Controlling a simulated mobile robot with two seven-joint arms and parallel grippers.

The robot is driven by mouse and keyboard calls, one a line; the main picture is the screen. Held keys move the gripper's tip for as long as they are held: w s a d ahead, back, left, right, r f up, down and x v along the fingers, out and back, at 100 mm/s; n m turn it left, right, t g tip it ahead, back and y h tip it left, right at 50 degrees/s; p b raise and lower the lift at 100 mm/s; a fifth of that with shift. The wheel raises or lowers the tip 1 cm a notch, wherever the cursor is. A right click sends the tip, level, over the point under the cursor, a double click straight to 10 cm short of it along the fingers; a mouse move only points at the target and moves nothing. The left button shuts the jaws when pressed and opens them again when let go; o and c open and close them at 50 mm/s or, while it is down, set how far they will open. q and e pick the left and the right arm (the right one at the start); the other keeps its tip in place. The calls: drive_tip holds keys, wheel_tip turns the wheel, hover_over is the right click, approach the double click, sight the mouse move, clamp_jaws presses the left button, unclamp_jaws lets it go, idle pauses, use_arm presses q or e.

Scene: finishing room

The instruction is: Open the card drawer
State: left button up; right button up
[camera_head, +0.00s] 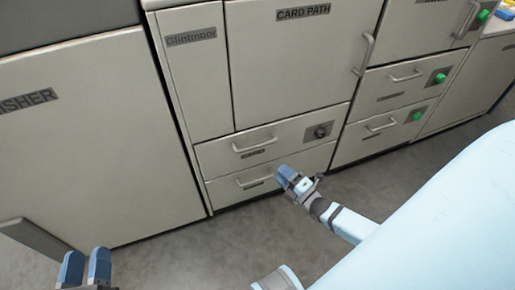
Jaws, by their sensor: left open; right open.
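Two shut drawers sit below the door marked CARD PATH (295,60). The upper drawer (220,156) has a bar handle (255,145) and a dark knob (320,131). The lower drawer (221,193) has a bar handle (254,180). Their small labels are too blurred to read, so I cannot tell which is the card drawer. My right gripper (287,175) is open and empty, in front of the lower drawer, right of its handle in the picture; it hides part of that drawer's front. My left gripper (85,267) is open and empty at the bottom left, away from the drawers.
A large cabinet (95,150) marked with letters ending in ISHER stands at the left. A narrow panel marked Glintmoor (193,90) adjoins the CARD PATH door. More drawers with green knobs (417,115) are at the right. Grey floor (190,255) is clear in front.

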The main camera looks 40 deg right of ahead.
drive_tip(key=d+f, duration=0.1)
drive_tip(key=n+b, duration=0.1)
drive_tip(key=b, duration=0.1)
approach(257, 145)
drive_tip(key=x, duration=0.4)
drive_tip(key=b+x, duration=0.1)
drive_tip(key=x, duration=0.2)
drive_tip(key=b+x, duration=0.1)
drive_tip(key=x, duration=0.2)
drive_tip(key=shift+w+f, duration=0.15)
drive_tip(key=shift+f, duration=0.2)
use_arm(q)
drive_tip(key=f, duration=0.1)
drive_tip(key=d+f, duration=0.1)
drive_tip(key=shift+w+d+f+h, duration=0.15)
drive_tip(key=shift+f+h, duration=0.15)
drive_tip(key=shift+h, duration=0.1)
use_arm(e)
clamp_jaws()
